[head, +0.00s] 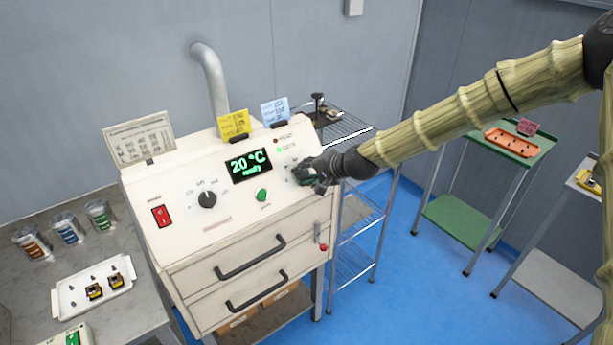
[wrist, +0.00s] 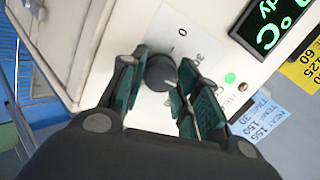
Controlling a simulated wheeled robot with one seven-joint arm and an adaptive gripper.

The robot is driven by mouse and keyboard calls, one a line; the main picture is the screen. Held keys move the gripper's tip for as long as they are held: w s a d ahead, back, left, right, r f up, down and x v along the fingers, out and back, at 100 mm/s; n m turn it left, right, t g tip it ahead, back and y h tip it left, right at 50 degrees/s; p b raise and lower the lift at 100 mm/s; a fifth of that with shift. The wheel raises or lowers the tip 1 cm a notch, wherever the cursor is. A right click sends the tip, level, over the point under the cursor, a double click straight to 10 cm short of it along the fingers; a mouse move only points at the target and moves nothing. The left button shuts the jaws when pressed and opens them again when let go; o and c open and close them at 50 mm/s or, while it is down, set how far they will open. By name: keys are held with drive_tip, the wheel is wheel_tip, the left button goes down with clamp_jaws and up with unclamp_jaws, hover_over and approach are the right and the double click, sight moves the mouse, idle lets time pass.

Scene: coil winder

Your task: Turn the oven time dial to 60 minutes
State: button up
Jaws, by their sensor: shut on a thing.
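The cream oven (head: 225,215) stands at the centre of the head view, its display (head: 248,164) reading 20 °C with a smaller line below. My gripper (head: 306,178) is at the right end of its sloped panel. In the wrist view, my gripper (wrist: 160,85) has its green-padded fingers on either side of the dark round time dial (wrist: 160,72), shut on it. A white scale plate with a 0 and a 30 shows beside the dial (wrist: 182,33). The rest of the scale is hidden by the fingers, and I cannot read the dial's setting. In the head view my gripper covers the dial.
Another black dial (head: 207,199), a green button (head: 262,195) and a red switch (head: 161,215) share the panel. Yellow (head: 233,124) and blue (head: 274,111) cards stand on top. A wire rack (head: 358,205) is close on the right.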

drive_tip(key=shift+s+f, duration=0.1)
drive_tip(key=shift+f, duration=0.05)
idle(0.4)
drive_tip(key=o, duration=1)
drive_tip(key=shift+v, duration=6.05)
